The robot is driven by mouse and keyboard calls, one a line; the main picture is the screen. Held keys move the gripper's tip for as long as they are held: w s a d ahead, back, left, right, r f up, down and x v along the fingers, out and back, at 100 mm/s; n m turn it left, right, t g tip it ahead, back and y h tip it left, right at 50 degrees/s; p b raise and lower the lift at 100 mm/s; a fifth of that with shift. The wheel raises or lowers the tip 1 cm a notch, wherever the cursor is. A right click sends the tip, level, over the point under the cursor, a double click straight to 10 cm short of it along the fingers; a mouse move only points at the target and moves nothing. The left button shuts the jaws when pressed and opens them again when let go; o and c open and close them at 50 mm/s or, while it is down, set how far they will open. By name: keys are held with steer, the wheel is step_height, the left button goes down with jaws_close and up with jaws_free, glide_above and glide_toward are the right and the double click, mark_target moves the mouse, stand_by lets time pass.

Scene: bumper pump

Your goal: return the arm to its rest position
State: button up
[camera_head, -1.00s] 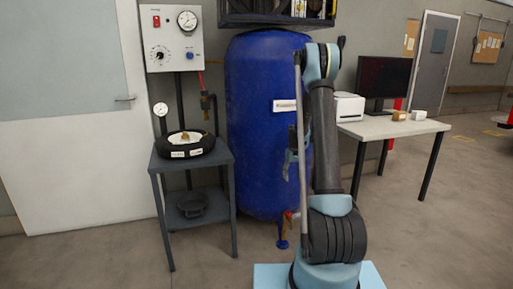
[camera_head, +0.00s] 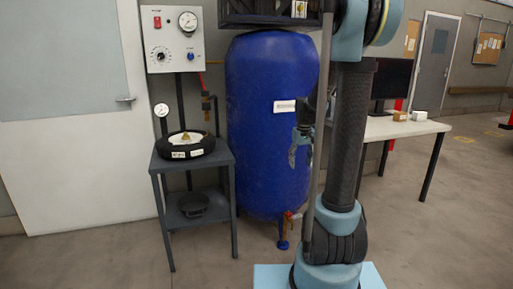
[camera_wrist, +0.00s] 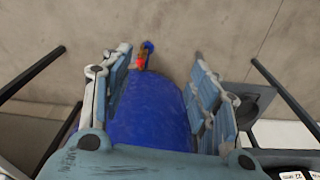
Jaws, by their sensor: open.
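My arm stands upright on its light blue base at the right of centre in the head view, its upper links rising out of the top of the picture. My gripper (camera_head: 298,158) hangs in front of the blue tank (camera_head: 265,130), partly hidden behind my arm. In the wrist view my gripper (camera_wrist: 162,56) has its two fingers wide apart with nothing between them. The blue tank (camera_wrist: 150,115) shows beyond the fingers, with its red valve (camera_wrist: 141,62) near the left fingertip in the picture. I cannot tell the exact gap to the tank.
A dark metal stand (camera_head: 221,166) holds a small tyre (camera_head: 203,151) at the left. A gauge panel (camera_head: 172,38) is on the wall above. A white table (camera_head: 430,127) with a monitor (camera_head: 393,80) stands at the right. Floor between stand and tank is narrow.

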steer(key=s+r, duration=0.2)
steer(key=s, duration=1.4)
steer(key=s+f+m, duration=0.1)
steer(key=s+f, duration=0.2)
steer(key=s, duration=0.4)
steer(key=s+f+t, duration=0.1)
steer(key=s+f, duration=0.2)
steer(key=s, duration=0.4)
steer(key=shift+s+a+f+m, duration=0.15)
steer(key=shift+s+a+m, duration=0.05)
steer(key=shift+m, duration=0.2)
steer(key=shift+w+f, duration=0.2)
steer(key=shift+w, duration=0.25)
